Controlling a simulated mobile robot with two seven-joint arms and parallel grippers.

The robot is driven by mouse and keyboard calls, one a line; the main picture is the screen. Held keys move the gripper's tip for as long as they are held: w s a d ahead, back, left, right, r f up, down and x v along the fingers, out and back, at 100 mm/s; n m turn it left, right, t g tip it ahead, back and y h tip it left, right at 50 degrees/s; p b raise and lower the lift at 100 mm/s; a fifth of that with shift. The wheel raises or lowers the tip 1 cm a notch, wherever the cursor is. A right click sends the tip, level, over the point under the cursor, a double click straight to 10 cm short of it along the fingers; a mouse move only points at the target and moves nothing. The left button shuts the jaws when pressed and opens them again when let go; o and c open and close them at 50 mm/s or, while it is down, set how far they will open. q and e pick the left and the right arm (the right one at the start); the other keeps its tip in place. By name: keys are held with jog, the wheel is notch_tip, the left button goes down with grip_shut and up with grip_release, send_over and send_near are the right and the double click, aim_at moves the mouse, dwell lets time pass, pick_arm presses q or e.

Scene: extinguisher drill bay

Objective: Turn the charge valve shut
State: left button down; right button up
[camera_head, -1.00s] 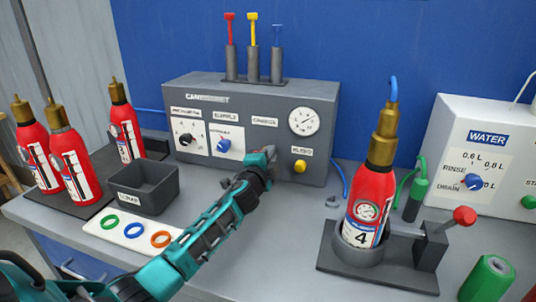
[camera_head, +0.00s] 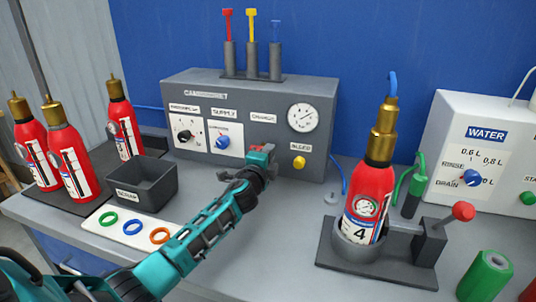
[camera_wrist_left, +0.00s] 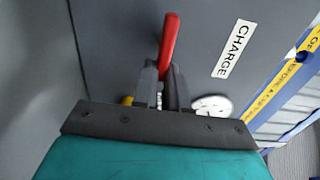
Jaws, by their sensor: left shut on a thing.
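The charge valve's red handle (camera_wrist_left: 169,42) shows in the left wrist view, beside the CHARGE label (camera_wrist_left: 233,48). My left gripper (camera_wrist_left: 163,78) is shut on this handle, whose free end sticks out beyond the fingers. In the head view my left gripper (camera_head: 259,161) is at the front of the grey cabinet (camera_head: 236,100), below the gauge. A little of the red handle (camera_head: 263,147) shows just above the fingers there; the rest of the valve is hidden behind my gripper. My right gripper is in neither current view.
The yellow bleed knob (camera_head: 299,162) is close to the right of my gripper. The supply knob (camera_head: 222,142) is to its left. A grey scrap bin (camera_head: 143,184) and ring tray (camera_head: 118,233) stand left of my arm. A red extinguisher (camera_head: 374,186) stands in a holder at right.

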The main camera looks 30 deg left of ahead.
pick_arm(q)
jog(key=c, duration=1.2)
grip_release()
jog(key=shift+o, duration=0.2)
jog(key=shift+s, duration=0.15)
jog(key=v, duration=1.2)
jog(key=shift+s+p, duration=0.35)
jog(key=shift+p, duration=0.05)
jog(key=shift+d+f, duration=0.1)
